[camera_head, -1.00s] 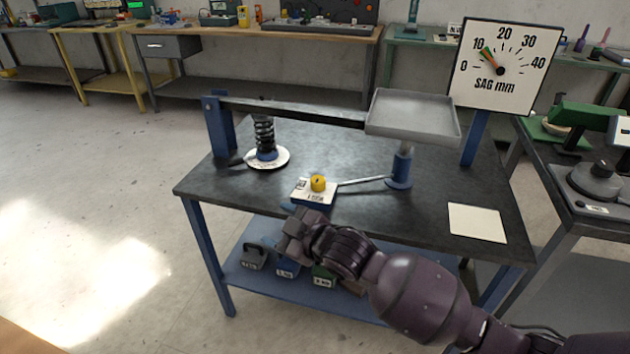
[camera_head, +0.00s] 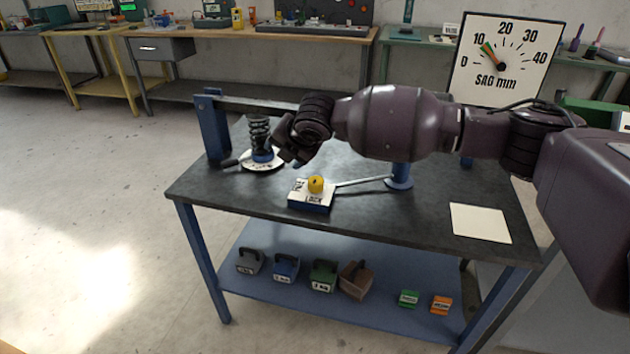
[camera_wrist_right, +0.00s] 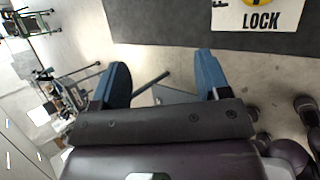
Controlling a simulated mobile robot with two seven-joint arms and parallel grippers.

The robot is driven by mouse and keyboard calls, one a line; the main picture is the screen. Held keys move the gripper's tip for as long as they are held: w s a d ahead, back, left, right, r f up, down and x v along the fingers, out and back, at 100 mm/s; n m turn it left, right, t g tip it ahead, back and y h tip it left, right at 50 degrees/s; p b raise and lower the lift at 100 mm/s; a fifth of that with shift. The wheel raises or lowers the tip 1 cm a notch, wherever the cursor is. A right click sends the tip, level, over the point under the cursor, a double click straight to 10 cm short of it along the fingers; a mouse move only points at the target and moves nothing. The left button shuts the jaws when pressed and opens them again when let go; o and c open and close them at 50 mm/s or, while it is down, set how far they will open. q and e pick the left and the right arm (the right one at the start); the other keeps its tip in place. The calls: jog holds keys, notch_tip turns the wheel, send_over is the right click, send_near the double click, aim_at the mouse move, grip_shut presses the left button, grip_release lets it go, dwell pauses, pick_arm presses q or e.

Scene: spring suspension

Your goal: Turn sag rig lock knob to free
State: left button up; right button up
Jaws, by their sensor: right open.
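The yellow lock knob (camera_head: 316,184) sits on a small white-topped blue block (camera_head: 311,200) on the dark bench. The label LOCK shows on the block's near side; I cannot tell which way the knob points. In the right wrist view the knob (camera_wrist_right: 262,2) is cut by the top edge, above the word LOCK on the white plate (camera_wrist_right: 285,18). My right gripper (camera_head: 284,150) is above the bench, up and left of the knob in the head view and apart from it. Its blue fingers (camera_wrist_right: 163,80) are spread and empty. My left gripper is not in view.
A coil spring (camera_head: 259,135) stands on a white disc behind my right gripper. A thin rod (camera_head: 360,182) runs from the block to a blue post (camera_head: 401,175). My arm hides the tray. The SAG dial (camera_head: 505,60) reads a little above 10. A blank card (camera_head: 480,222) lies front right.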

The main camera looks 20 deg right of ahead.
aim_at(316, 179)
jog(key=d+f+n+g+h, duration=0.1)
jog(key=d+n+g+h, duration=0.1)
jog(key=d+n, duration=0.4)
jog(key=shift+n+g+h, duration=0.4)
jog(key=shift+n+g, duration=0.3)
jog(key=shift+n, duration=0.2)
jog(key=f, duration=0.2)
jog(key=d+f+b, duration=0.1)
jog(key=f, duration=0.2)
jog(key=w+d+f+b, duration=0.1)
jog(key=f, duration=0.1)
jog(key=shift+w+d+f, duration=0.1)
jog(key=shift+f, duration=0.05)
jog(key=x, duration=0.3)
jog(key=shift+w+f+b, duration=0.15)
jog(key=shift+b, duration=0.25)
jog(key=shift+w+f, duration=0.25)
jog(key=shift+f, duration=0.2)
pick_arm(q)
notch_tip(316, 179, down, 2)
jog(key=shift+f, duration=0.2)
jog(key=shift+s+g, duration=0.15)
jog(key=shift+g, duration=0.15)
pick_arm(e)
jog(key=shift+c, duration=0.9)
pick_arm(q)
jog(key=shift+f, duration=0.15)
pick_arm(e)
jog(key=c, duration=0.7)
